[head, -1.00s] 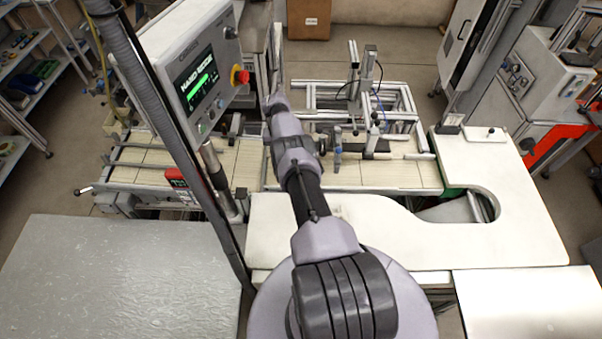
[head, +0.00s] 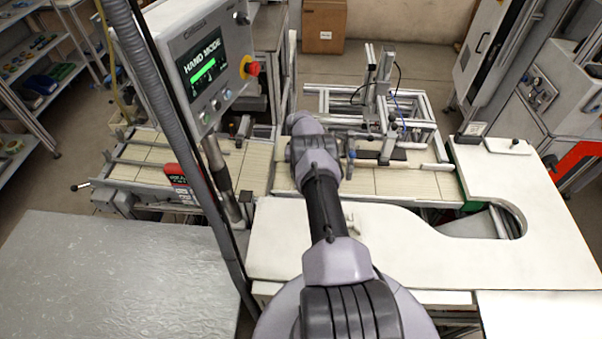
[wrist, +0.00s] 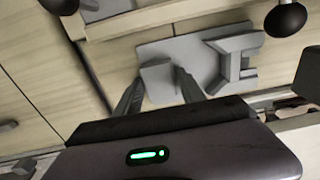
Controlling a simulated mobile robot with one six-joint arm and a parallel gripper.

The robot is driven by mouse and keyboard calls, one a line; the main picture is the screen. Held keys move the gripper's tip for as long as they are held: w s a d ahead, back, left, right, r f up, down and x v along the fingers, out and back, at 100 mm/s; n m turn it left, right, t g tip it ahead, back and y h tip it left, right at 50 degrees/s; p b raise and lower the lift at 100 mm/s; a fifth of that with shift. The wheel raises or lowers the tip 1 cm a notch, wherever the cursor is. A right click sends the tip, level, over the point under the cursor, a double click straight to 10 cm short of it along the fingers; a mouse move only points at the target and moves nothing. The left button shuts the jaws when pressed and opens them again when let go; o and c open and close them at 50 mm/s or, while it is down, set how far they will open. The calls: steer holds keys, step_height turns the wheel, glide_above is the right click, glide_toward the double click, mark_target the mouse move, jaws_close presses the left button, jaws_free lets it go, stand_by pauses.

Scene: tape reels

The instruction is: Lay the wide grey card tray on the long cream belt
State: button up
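The grey card tray (wrist: 185,52) shows in the wrist view as a flat grey plate with a raised block and an angular bracket at its right. My gripper (wrist: 159,76) has its two dark fingers on either side of the raised block, and they look closed against it. The tray is over cream slats; whether it touches them I cannot tell. The long cream belt (head: 395,182) runs across the middle of the head view, behind the white worktop. In the head view my arm hides the gripper, and I cannot make out the tray there.
A metal frame (head: 412,108) stands over the back of the belt. A control panel (head: 200,65) on a post rises at the left. The curved white worktop (head: 400,245) lies in front. Dark round knobs (wrist: 285,17) show close to the tray in the wrist view.

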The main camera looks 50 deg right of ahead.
steer(key=shift+o, duration=0.9)
steer(key=shift+r, duration=0.15)
step_height(320, 180, up, 12)
steer(key=p, duration=1.2)
